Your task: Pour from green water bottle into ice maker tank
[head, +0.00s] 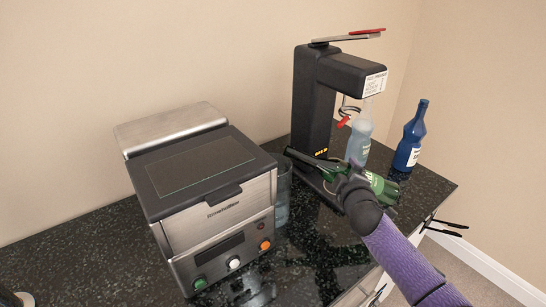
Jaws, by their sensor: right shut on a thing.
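The green water bottle (378,185) lies tilted nearly flat above the black counter, its pale label to the right. Its dark neck appears to point left toward the ice maker. My right gripper (352,184) is shut on it, and its wrist covers part of the bottle. The ice maker (205,195) is a steel and black box with a dark lid panel and several buttons on the front. A clear tank (283,195) stands against its right side, under the neck end. I cannot tell whether liquid is flowing. My left gripper is not in view.
A tall black dispenser (315,95) with a red-tipped lever stands behind my right gripper. A clear bottle (359,142) stands under its head, and a blue bottle (411,138) stands to the right. The black counter (90,245) is largely bare left of the ice maker.

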